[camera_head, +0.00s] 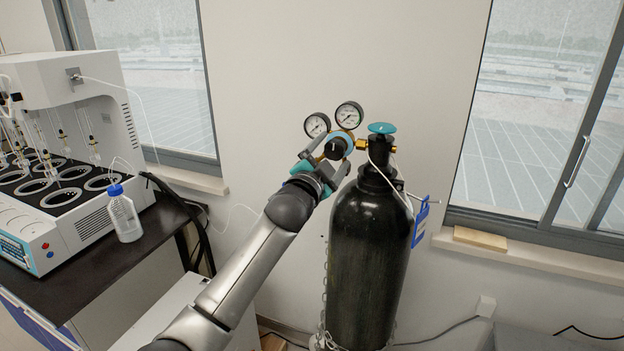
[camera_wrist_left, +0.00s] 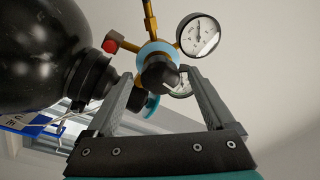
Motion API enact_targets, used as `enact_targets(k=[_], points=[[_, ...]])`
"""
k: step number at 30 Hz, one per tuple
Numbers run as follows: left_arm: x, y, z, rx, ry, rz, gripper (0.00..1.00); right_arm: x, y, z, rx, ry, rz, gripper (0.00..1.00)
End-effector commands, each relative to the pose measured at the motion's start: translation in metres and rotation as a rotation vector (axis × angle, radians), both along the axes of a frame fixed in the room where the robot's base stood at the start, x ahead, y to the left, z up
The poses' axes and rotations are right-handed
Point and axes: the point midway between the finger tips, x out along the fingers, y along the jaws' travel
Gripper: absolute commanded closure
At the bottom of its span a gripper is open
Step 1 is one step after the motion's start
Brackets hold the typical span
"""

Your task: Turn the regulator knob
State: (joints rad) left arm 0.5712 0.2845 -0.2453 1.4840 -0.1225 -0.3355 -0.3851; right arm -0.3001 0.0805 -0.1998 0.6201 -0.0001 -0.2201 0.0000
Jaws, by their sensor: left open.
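The black regulator knob (camera_head: 335,149) sits on a regulator with a light-blue ring, at the neck of a black gas cylinder (camera_head: 368,250). Two round pressure gauges (camera_head: 348,115) rise above it. My left gripper (camera_head: 325,166) is open just in front of the knob, and its fingers partly hide the regulator in the head view. In the left wrist view, the knob (camera_wrist_left: 159,73) appears between the tips of the open fingers (camera_wrist_left: 164,78). I cannot tell whether either finger touches it. My right gripper is not in view.
A teal valve handle (camera_head: 381,128) tops the cylinder, and a blue tag (camera_head: 420,222) hangs at its right. At left, a white multi-position distiller (camera_head: 75,222) and a blue-capped bottle (camera_head: 123,215) stand on a dark bench. A wall is close behind the regulator.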

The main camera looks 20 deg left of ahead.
Motion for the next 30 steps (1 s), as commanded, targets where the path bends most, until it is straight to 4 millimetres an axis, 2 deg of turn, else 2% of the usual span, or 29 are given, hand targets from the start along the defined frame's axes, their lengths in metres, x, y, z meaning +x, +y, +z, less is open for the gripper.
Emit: enact_targets(k=[24,30], points=[[-0.114,0.007,-0.013,0.0,0.0,0.0,0.12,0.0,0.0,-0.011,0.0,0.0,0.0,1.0],[-0.131,0.008,-0.015,-0.001,0.001,0.001,0.12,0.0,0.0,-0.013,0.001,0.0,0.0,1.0]])
